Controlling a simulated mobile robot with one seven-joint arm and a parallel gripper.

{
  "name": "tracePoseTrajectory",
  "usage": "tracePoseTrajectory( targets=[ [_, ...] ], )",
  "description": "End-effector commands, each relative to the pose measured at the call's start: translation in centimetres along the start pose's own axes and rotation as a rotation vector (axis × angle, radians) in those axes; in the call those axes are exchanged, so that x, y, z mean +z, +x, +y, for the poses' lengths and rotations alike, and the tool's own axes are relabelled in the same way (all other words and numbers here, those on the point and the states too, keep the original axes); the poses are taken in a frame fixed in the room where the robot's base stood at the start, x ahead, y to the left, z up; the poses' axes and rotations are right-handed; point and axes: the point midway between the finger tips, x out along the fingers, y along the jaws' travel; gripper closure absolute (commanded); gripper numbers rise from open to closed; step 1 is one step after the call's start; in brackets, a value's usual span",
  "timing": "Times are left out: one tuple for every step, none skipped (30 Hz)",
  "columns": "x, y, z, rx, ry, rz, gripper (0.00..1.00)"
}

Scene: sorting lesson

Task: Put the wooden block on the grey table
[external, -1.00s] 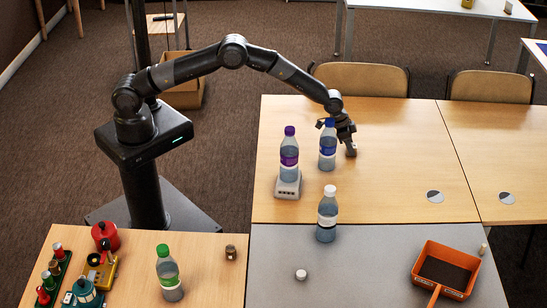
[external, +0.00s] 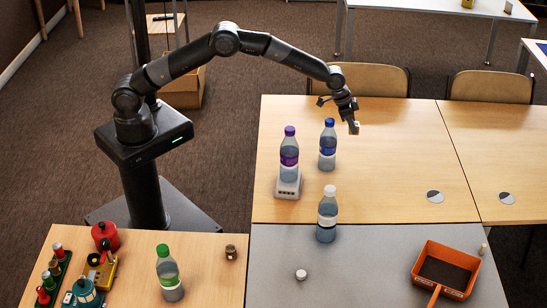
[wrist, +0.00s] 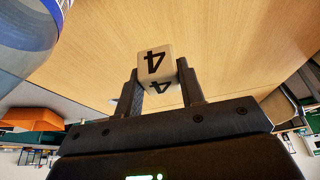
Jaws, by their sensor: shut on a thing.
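A small pale wooden block (wrist: 155,64) with a black 4 on its faces is between the fingers in the wrist view. It also shows in the external view (external: 355,128) at the arm's end. My gripper (external: 353,122) is shut on the block and holds it above the wooden table (external: 405,150). The grey table (external: 375,275) is at the front, adjoining the wooden table, toward the camera from my gripper.
A blue-capped bottle (external: 327,145) stands left of my gripper, and a purple-capped bottle (external: 289,160) on a white base. A white-capped bottle (external: 327,215), a small white round object (external: 301,274) and an orange tray (external: 423,262) are on the grey table. Its middle is clear.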

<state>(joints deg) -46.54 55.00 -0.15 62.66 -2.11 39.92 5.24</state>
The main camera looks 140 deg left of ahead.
Motion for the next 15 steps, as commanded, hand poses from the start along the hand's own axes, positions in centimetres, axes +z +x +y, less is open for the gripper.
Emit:
tracePoseTrajectory(
  targets=[
    [-0.1,-0.1,0.0,0.000,0.000,0.000,0.86],
    [-0.1,-0.2,0.0,0.000,0.000,0.000,0.86],
    [-0.2,-0.4,0.0,0.000,0.000,0.000,0.86],
    [-0.3,-0.6,0.0,0.000,0.000,0.001,0.86],
    [-0.4,-0.9,0.0,0.000,0.000,0.002,0.86],
    [-0.6,-1.4,0.0,0.000,0.000,0.003,0.86],
    [-0.8,-1.9,0.0,0.000,0.000,0.004,0.86],
    [-1.1,-2.5,0.0,0.000,0.001,0.004,0.86],
    [-1.3,-3.0,0.0,0.000,0.001,0.004,0.86],
    [-1.6,-3.6,0.0,0.000,0.001,0.005,0.86],
    [-1.8,-4.1,0.0,0.000,0.001,0.004,0.86],
    [-2.0,-4.8,0.0,0.000,0.001,0.003,0.86],
    [-2.2,-5.3,0.0,0.000,0.001,0.004,0.86],
    [-2.5,-5.8,0.0,0.000,0.001,0.003,0.86],
    [-2.6,-6.2,0.4,0.002,0.004,0.002,0.86]
  ],
)
